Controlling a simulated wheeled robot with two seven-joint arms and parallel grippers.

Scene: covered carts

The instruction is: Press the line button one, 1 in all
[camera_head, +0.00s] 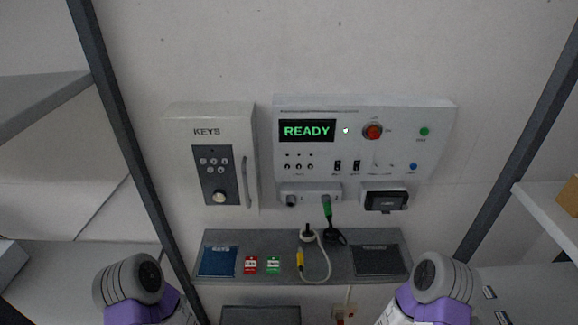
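A white control panel (358,113) is on the wall right of centre, with a lit display (307,131) reading READY in green. Below the display is a row of three small dark buttons or switches (298,166), with small dots above and a label below too small to read surely. I cannot tell from its marking which is line button one. A green button (424,131), a blue button (413,166) and a red knob (373,131) are to the right. Parts of my two arms show at the bottom left and right, apart from the panel. Neither gripper is visible.
A white KEYS box (206,115) with keypad and handle hangs left of the panel. A grey shelf (222,236) below holds a blue pad (218,261), red and green tags, a cable and a dark pad (377,260). Dark posts and side shelves flank the space.

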